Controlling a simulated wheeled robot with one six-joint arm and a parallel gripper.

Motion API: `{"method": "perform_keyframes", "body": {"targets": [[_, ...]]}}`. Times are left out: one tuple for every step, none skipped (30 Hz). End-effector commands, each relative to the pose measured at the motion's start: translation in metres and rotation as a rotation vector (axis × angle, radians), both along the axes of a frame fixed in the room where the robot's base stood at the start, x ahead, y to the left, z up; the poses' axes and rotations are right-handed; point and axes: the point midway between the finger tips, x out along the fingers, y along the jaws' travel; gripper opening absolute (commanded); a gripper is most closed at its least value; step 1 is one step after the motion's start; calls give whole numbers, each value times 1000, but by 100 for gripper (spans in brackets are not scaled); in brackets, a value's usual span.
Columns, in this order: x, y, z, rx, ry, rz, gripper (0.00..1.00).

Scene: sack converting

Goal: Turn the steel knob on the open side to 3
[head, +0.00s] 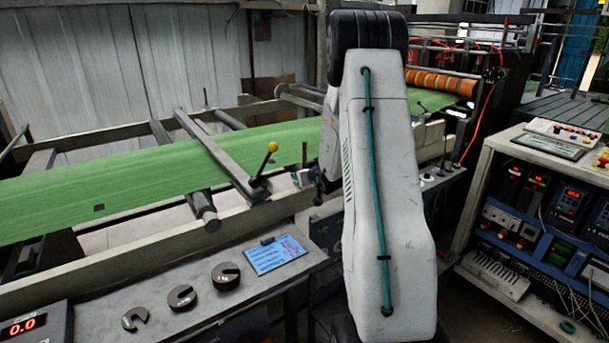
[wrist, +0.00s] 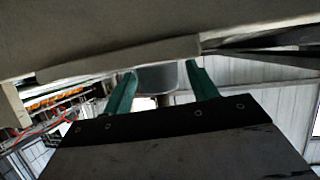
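In the wrist view a smooth grey rounded piece (wrist: 157,78), which looks like the steel knob, lies between the two green fingers of my gripper (wrist: 162,80). The fingers stand apart on either side of it, with a narrow gap at the right finger. I cannot tell whether the left finger touches it. Its markings and setting are not readable. In the head view my arm hides the gripper and this knob.
A green web (head: 95,190) runs across the machine. A lever with a yellow ball (head: 272,147) stands left of my arm. Slotted dark discs (head: 182,297) and a blue-white card (head: 268,254) lie on the front panel. An instrument rack (head: 535,215) stands at right.

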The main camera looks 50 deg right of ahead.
Motion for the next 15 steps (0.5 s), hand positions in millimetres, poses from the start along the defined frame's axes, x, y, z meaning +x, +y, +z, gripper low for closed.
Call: {"method": "perform_keyframes", "body": {"targets": [[0,0,0,0,0,0,58],[0,0,0,0,0,0,58],[0,0,0,0,0,0,58],[0,0,0,0,0,0,58],[0,0,0,0,0,0,58],[-1,1,1,0,0,0,58],[-3,1,2,0,0,0,58],[-5,2,3,0,-1,0,58],[-9,3,5,-1,-1,-1,58],[-13,5,7,-1,-1,-1,58],[-17,7,8,0,-1,0,58],[-23,10,11,-1,-1,0,58],[-28,12,14,-1,-1,0,58],[-32,14,16,-1,-1,-1,58],[-39,16,18,-1,-1,-1,58]]}}
